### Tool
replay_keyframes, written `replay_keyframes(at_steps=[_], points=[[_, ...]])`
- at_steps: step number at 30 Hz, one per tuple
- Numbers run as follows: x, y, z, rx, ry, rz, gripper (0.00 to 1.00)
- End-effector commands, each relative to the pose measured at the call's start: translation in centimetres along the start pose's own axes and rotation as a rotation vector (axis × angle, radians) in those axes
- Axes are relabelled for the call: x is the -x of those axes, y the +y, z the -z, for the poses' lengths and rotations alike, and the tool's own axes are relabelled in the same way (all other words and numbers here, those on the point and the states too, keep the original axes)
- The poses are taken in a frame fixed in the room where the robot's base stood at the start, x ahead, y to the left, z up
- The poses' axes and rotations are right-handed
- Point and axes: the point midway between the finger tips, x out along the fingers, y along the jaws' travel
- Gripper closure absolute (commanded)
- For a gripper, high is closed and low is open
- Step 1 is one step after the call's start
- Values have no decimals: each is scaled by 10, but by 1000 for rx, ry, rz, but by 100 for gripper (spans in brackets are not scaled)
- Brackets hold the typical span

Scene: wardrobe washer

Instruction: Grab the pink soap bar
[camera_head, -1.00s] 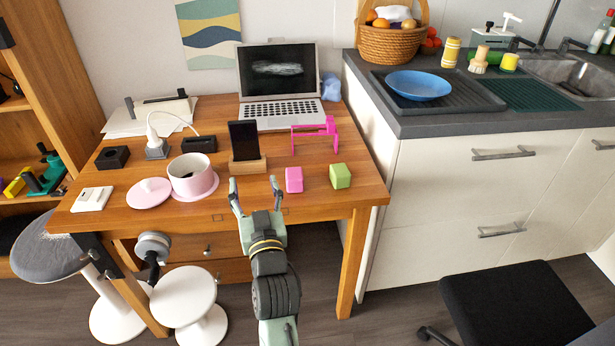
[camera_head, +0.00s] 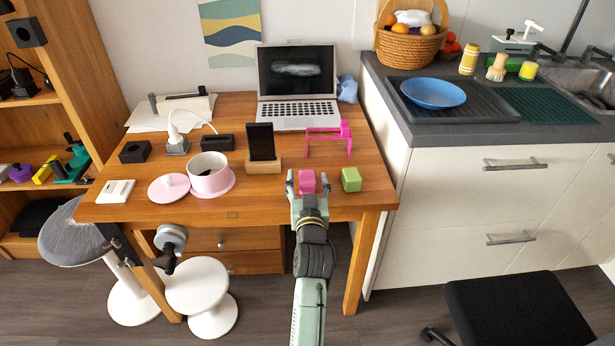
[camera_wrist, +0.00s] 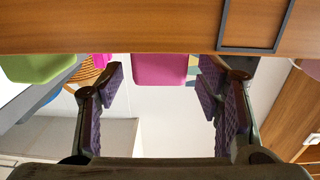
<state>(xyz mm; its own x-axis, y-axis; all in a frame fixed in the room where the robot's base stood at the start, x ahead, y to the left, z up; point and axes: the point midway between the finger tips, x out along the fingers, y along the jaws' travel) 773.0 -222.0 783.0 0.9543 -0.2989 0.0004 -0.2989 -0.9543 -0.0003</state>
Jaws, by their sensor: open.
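The pink soap bar (camera_head: 307,181) is a small pink block near the front edge of the wooden table (camera_head: 250,212). My gripper (camera_head: 307,188) is open at that edge, its two fingers on either side of the soap in the head view. In the wrist view, the soap (camera_wrist: 160,67) shows centred between the spread fingers (camera_wrist: 160,84), with bare space between it and each finger. The soap seems just beyond the fingertips; I cannot tell how far. The gripper is empty.
A green block (camera_head: 351,179) sits close to the right of the soap. Behind are a phone on a wooden stand (camera_head: 264,166) and a pink frame (camera_head: 345,134). A pink-and-white pot (camera_head: 210,179) stands left. The counter (camera_head: 440,135) is at right.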

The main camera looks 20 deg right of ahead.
Motion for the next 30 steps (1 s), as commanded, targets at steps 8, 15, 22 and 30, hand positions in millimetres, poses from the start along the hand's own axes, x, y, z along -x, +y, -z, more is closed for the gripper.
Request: replay_keyframes(at_steps=[8,15,22,30], points=[[-14,0,-2,0,-1,-1,40],[-13,0,-1,0,0,0,49],[-13,0,-1,0,0,0,65],[-13,0,-1,0,0,0,83]])
